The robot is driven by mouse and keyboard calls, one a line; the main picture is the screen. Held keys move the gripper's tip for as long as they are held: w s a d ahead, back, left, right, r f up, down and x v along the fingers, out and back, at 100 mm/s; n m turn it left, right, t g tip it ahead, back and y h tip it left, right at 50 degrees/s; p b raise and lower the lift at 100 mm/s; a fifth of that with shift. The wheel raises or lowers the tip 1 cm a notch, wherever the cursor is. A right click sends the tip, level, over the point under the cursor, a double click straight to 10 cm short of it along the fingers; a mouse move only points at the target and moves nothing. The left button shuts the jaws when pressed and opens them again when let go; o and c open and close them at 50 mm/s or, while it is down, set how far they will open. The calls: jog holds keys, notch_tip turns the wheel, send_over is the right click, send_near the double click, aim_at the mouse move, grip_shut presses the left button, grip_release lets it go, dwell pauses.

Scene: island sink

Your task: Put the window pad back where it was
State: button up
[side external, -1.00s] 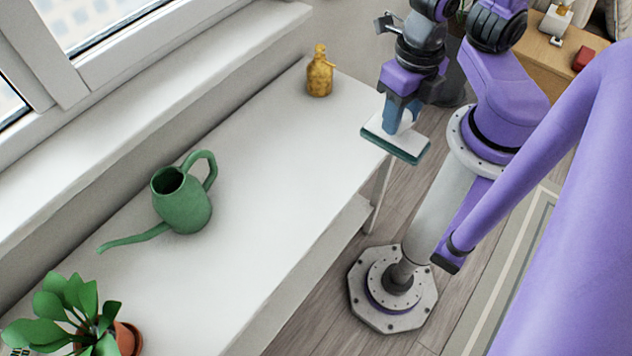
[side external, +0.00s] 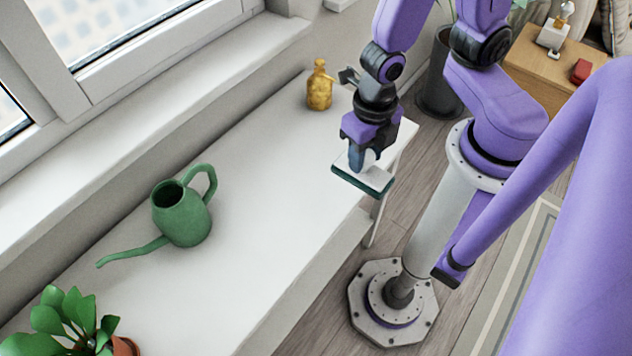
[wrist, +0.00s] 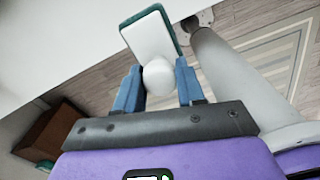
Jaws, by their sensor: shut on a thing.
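The window pad (side external: 366,180) is a flat rectangular block with a white top, a dark green underside and a rounded white knob. My gripper (side external: 369,160) is shut on the knob, with the pad below the fingers at the table's right edge. In the wrist view, the blue fingers of my gripper (wrist: 159,85) stand on either side of the round white knob, and the window pad (wrist: 150,38) lies beyond it. I cannot tell whether the pad touches the table or hangs just above it.
On the white table (side external: 270,200) stand a green watering can (side external: 182,215), a yellow bottle (side external: 319,88) and a potted plant (side external: 65,325). A window sill (side external: 170,105) runs along the left. The table between can and bottle is clear. A dark planter (side external: 437,85) stands behind.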

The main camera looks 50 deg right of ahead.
aim_at(343, 167)
jog(key=w, duration=0.1)
jog(key=w+a+f, duration=0.1)
jog(key=w+a, duration=0.1)
jog(key=shift+w+f, duration=0.1)
jog(key=shift+f, duration=0.25)
jog(key=shift+w+a+f, duration=0.5)
jog(key=shift+w+f, duration=0.25)
jog(key=shift+f, duration=0.75)
jog(key=shift+w+a+f, duration=0.45)
jog(key=shift+w+f, duration=0.3)
jog(key=shift+f, duration=0.8)
jog(key=shift+w+a+f, duration=0.5)
jog(key=shift+w+f, duration=0.25)
jog(key=shift+f, duration=0.75)
jog(key=shift+f, duration=0.1)
jog(key=o, duration=0.9)
jog(key=shift+o, duration=0.2)
